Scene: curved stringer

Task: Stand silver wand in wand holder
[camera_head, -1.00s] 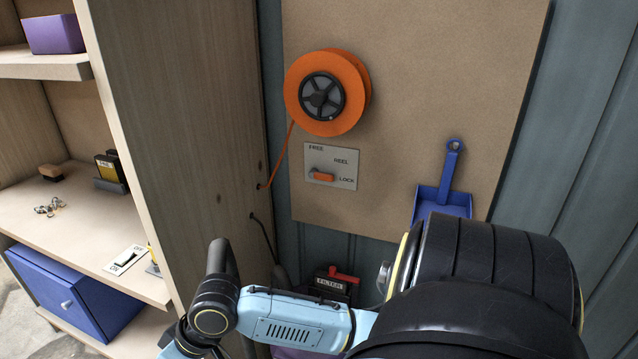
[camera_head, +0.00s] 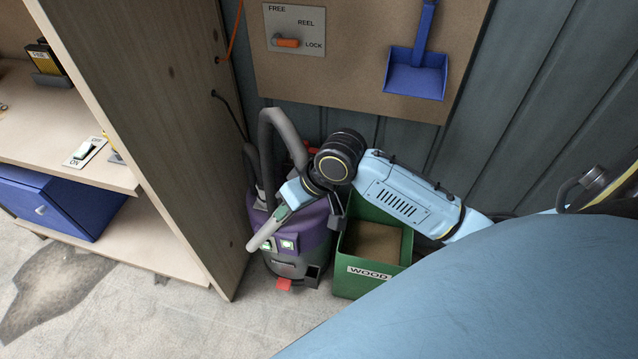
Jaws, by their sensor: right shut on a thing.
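My right gripper (camera_head: 291,203) hangs low at the front of a purple vacuum (camera_head: 318,222). It is shut on a pale silver-grey wand (camera_head: 265,235), which slants down to the left, its free end in the air before the vacuum. A thick grey hose (camera_head: 266,140) loops up from the vacuum and comes down toward the gripper. A small black open-topped socket (camera_head: 313,275) sits low on the vacuum's front right; it may be the wand holder, but I cannot be sure. The wand is apart from it. My left gripper is not in view.
A green WOOD bin (camera_head: 370,283) stands right of the vacuum, under my right forearm. A wooden shelf unit (camera_head: 150,130) rises close on the left, with a blue drawer box (camera_head: 60,205). A blue dustpan (camera_head: 415,80) hangs on the back board. Floor in front is clear.

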